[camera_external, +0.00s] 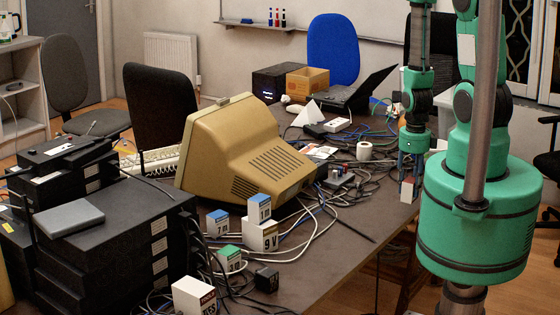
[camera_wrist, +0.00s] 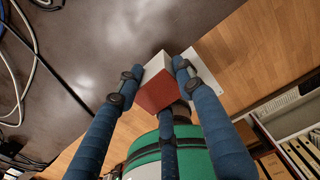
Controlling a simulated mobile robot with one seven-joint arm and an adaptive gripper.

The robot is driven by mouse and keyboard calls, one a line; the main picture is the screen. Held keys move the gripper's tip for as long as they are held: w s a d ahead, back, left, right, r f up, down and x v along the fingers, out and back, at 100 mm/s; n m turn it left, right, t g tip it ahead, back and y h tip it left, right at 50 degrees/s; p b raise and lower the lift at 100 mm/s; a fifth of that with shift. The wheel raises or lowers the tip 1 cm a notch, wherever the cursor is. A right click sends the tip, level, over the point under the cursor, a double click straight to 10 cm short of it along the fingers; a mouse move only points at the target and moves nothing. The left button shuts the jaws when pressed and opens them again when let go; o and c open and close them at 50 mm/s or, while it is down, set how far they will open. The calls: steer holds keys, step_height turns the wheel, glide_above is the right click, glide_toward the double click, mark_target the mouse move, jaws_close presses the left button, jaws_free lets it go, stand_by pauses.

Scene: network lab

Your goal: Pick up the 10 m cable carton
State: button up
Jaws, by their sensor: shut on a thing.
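My gripper (camera_external: 411,170) points down at the right edge of the table. Its fingers are shut on a small white carton with a red face (camera_wrist: 156,88). In the external view this carton (camera_external: 407,192) hangs beneath the fingers, and the fingers partly hide it. No lettering on it can be read, so I cannot tell its length marking. In the wrist view it is over the table edge, with floor beyond.
A beige monitor (camera_external: 245,150) fills the middle of the table (camera_external: 345,245). Black equipment boxes (camera_external: 110,240) are stacked at the left. Loose cables (camera_external: 315,215) and a black adapter (camera_external: 266,279) lie near the cartons. The front right of the table is mostly bare.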

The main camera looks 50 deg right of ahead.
steer(key=shift+s+a+r+b, duration=0.15)
steer(key=shift+s+a, duration=0.2)
steer(key=shift+s, duration=0.25)
steer(key=shift+s+a+f+b, duration=0.15)
steer(key=shift+s+a, duration=0.25)
steer(key=shift+s, duration=0.25)
steer(key=shift+s+a+r+b, duration=0.15)
steer(key=shift+s+a, duration=0.2)
steer(key=shift+s, duration=0.25)
